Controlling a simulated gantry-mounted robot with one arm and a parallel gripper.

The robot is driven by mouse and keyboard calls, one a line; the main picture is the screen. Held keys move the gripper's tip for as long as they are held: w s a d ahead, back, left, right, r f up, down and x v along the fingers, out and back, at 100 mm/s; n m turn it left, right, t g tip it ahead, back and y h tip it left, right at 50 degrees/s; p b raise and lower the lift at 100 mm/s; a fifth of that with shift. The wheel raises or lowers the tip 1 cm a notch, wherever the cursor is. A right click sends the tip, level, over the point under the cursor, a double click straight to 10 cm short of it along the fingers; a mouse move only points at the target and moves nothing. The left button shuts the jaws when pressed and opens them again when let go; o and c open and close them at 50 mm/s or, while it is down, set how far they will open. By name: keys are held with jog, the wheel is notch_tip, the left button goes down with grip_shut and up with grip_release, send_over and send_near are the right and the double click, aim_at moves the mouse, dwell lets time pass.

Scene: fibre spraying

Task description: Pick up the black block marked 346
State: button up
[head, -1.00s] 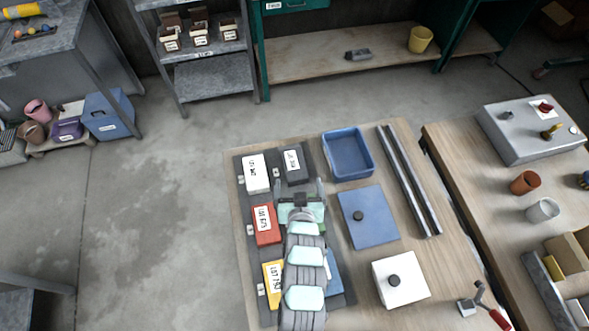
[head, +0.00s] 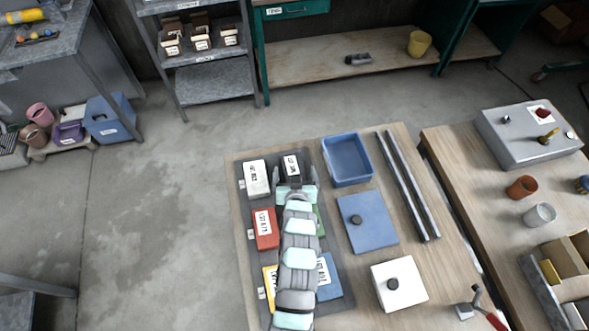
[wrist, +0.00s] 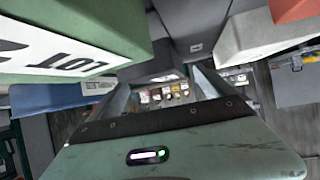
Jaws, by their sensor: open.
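The black block (head: 292,167) lies at the far end of the dark mat (head: 247,216), with a white label on its top. My gripper (head: 296,186) is open at its near end, and my arm reaches up the mat from the bottom. In the wrist view my gripper's two fingers (wrist: 163,88) stand apart, with a dark surface beyond and between them. I cannot tell whether the fingers reach around the block. The number on its label is too small to read.
The white block (head: 256,179) lies left of the black one. The red block (head: 266,229), yellow block (head: 270,274), green block (wrist: 85,35) and blue block (head: 329,277) lie nearer. A blue bin (head: 369,174) stands close on the right.

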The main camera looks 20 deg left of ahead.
jog(key=shift+w+a+f, duration=0.2)
jog(key=shift+w+f, duration=0.1)
jog(key=shift+w, duration=0.2)
jog(key=shift+c, duration=0.5)
grip_shut()
